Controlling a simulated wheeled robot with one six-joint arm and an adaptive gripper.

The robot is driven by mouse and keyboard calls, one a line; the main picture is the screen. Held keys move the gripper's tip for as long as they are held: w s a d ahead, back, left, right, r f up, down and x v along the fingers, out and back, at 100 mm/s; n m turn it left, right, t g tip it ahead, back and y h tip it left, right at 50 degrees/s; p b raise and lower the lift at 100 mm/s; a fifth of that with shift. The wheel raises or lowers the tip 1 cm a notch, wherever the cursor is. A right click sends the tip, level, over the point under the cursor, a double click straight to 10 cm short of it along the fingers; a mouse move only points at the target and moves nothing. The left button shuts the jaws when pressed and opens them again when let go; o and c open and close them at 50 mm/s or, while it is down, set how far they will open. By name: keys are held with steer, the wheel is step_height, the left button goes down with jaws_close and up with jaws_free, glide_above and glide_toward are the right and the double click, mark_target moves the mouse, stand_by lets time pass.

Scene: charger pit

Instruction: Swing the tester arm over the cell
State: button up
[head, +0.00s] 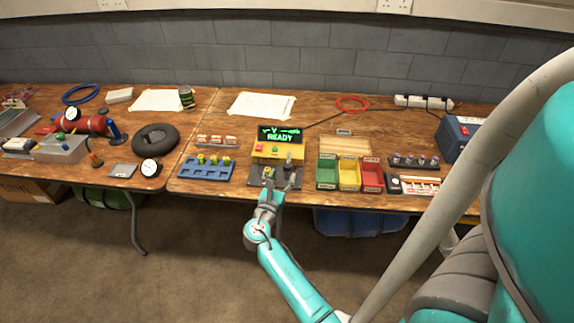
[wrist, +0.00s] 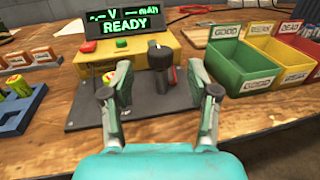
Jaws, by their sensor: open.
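The tester is a yellow box (wrist: 135,52) with a green-lit display (wrist: 128,22) reading READY, on a dark base plate (wrist: 85,105); the box also shows in the head view (head: 265,151). A black upright post with a round top, apparently the tester arm (wrist: 160,72), stands on the plate. My gripper (wrist: 158,88) is open; in the wrist view its fingers lie left and right of the post, with no clear contact. In the head view my gripper (head: 270,188) is at the tester's front edge.
Green, yellow and red bins (head: 349,174) stand right of the tester. A blue rack (head: 206,168) with several cells stands to the left. A black ring (head: 155,138) and a gauge (head: 150,167) are farther left. The table's front edge is close.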

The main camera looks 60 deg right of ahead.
mark_target(286, 168)
steer(key=shift+w+d, duration=0.2)
steer(key=shift+d, duration=0.8)
steer(key=shift+w+d, duration=0.2)
steer(key=shift+d, duration=0.85)
steer(key=shift+w+d, duration=0.2)
steer(key=shift+d, duration=0.8)
jaws_close()
